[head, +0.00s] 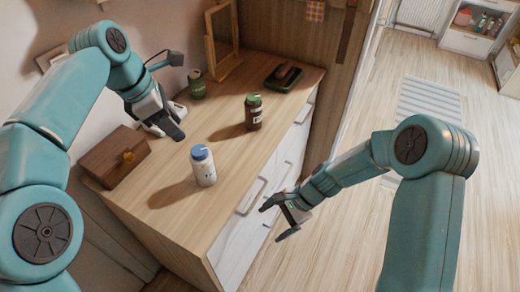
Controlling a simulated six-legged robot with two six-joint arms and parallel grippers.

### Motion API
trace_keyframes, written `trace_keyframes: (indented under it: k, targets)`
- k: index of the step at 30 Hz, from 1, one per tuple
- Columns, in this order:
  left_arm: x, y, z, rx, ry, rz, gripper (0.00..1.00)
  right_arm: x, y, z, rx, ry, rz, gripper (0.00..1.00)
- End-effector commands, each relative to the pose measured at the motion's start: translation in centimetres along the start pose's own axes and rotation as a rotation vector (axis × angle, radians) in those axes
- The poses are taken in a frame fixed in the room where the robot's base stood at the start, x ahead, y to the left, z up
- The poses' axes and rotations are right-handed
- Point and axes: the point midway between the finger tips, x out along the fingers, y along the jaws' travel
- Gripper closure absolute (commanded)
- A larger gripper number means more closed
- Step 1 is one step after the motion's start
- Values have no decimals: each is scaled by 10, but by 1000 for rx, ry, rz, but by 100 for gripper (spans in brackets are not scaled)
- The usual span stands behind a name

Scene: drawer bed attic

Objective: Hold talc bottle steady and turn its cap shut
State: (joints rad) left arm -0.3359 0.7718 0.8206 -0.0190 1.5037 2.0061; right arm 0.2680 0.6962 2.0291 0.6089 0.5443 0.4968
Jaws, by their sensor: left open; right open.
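A white bottle with a blue cap (203,165), which I take as the talc bottle, stands upright on the wooden dresser top (225,200). The cap sits on its neck; whether it is tight I cannot tell. My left gripper (170,128) is open and empty above the dresser, behind and left of the bottle, not touching it. My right gripper (277,220) is open and empty, off the dresser's front edge, to the right of and lower in the picture than the bottle.
A brown bottle with a green cap (253,113) stands behind the white bottle. A wooden box (113,157) is at left, a green can (196,86) and a dark tray (283,78) further back. White drawers (288,158) face the open floor. The dresser's near end is clear.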

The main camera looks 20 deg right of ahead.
Motion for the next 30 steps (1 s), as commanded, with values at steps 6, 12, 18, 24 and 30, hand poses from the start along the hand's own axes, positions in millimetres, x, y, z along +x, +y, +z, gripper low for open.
trace_keyframes:
  k: [6,12,18,24,30]
  targets:
    - [0,2,0,0,0,-1,57,-89,-87,42,288,-284,-188,9]
    - [1,4,0,0,1,-1,57,-129,-130,76,410,-451,-247,9]
    - [0,4,0,0,0,-1,57,-131,-143,88,442,-498,-254,9]
    - [0,5,0,0,0,0,57,-99,-154,103,442,-497,-251,9]
    - [0,4,0,0,0,-1,57,-61,-168,121,440,-496,-250,9]
